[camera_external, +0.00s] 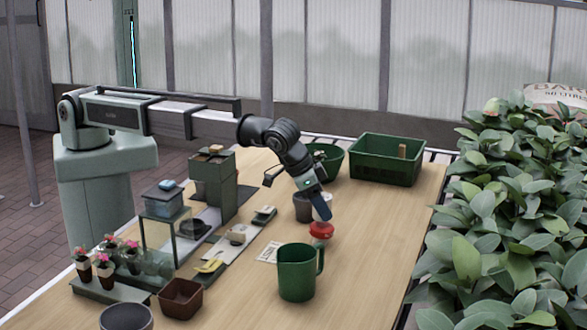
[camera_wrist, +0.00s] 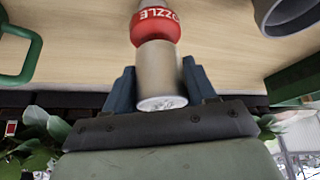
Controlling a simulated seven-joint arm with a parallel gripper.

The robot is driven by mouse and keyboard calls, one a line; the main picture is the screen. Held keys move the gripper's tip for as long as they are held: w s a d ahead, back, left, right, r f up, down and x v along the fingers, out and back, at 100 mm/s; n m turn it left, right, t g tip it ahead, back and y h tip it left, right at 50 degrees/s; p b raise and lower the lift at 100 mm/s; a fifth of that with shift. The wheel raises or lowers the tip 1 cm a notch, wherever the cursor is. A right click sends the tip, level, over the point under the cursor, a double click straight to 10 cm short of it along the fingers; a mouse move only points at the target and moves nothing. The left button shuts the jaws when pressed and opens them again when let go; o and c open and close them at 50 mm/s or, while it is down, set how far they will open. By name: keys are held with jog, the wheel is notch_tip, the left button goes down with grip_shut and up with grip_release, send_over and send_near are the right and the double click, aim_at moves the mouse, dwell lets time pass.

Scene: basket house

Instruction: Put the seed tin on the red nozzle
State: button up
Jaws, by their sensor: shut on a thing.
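The red nozzle (camera_external: 321,229) stands on the wooden table, just below my gripper (camera_external: 320,207). My gripper (camera_wrist: 160,88) is shut on the seed tin (camera_wrist: 158,72), a pale beige cylinder, with one blue finger on each side. The tin's far end meets the red nozzle in the wrist view; I cannot tell if it rests on it or is slightly above.
A green mug (camera_external: 297,273) stands in front of the nozzle. A grey pot (camera_external: 303,209) is close behind it. A green basket (camera_external: 385,174) and a green bowl (camera_external: 325,160) are at the back. Shelves and small pots fill the left; the table's right side is clear.

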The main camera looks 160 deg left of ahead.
jog(key=shift+f, duration=0.65)
jog(key=shift+f, duration=0.15)
jog(key=o, duration=1.1)
jog(key=shift+o, duration=0.2)
jog(key=v, duration=1.2)
jog(key=shift+d, duration=0.1)
